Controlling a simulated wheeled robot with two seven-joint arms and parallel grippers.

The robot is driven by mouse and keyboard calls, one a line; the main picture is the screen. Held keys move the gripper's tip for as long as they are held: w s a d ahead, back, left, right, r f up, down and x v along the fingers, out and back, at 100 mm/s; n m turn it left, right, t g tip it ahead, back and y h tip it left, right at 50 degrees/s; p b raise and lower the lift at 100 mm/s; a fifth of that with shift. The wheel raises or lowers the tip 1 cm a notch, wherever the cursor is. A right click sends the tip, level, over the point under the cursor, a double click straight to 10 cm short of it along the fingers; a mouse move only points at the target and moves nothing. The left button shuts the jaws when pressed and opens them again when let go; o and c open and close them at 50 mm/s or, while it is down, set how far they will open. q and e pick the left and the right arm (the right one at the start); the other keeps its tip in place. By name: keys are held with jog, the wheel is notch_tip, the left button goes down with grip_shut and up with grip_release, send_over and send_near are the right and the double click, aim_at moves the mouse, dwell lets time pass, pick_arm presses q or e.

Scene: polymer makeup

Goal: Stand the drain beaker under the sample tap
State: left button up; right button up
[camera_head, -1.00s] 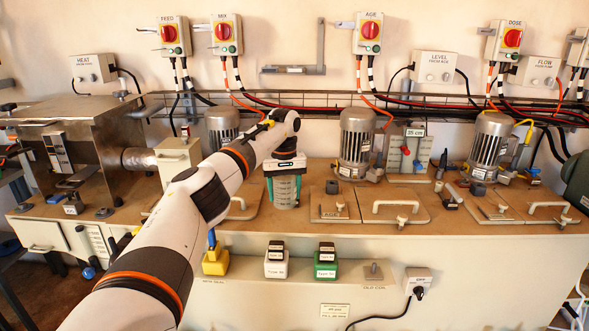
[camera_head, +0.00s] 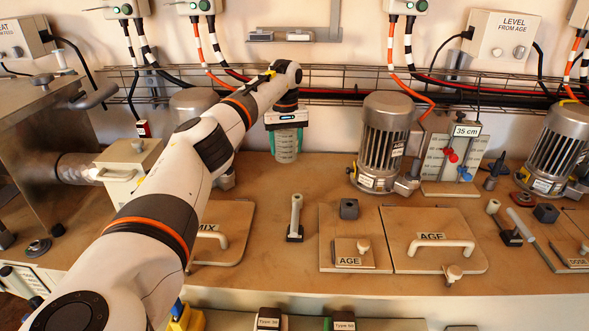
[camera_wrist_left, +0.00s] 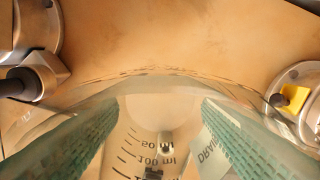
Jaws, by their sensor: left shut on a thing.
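My left gripper (camera_head: 286,120) is shut on the drain beaker (camera_head: 286,147), a clear beaker, and holds it upright above the bench. In the left wrist view the clear glass (camera_wrist_left: 140,140) fills the lower middle, with 50 ml and 100 ml marks and a DRAIN label (camera_wrist_left: 212,150), between ribbed green finger pads. In the head view bare bench shows below the beaker, behind a small grey post (camera_head: 296,215). I cannot tell which fitting is the sample tap. My right gripper is not in view.
A finned motor (camera_head: 385,140) stands right of the beaker. A panel with red and blue knobs (camera_head: 450,160) is beyond it. The AGE hatch (camera_head: 440,258) lies in front. A wire cable tray (camera_head: 340,90) runs along the wall. Bare bench lies around the post.

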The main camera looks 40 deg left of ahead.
aim_at(286, 158)
pick_arm(q)
jog(key=f, duration=0.4)
jog(key=shift+s+d+f, duration=0.15)
jog(key=shift+s+f, duration=0.05)
jog(key=shift+f, duration=2.45)
jog(key=o, duration=1)
jog(key=shift+c, duration=0.2)
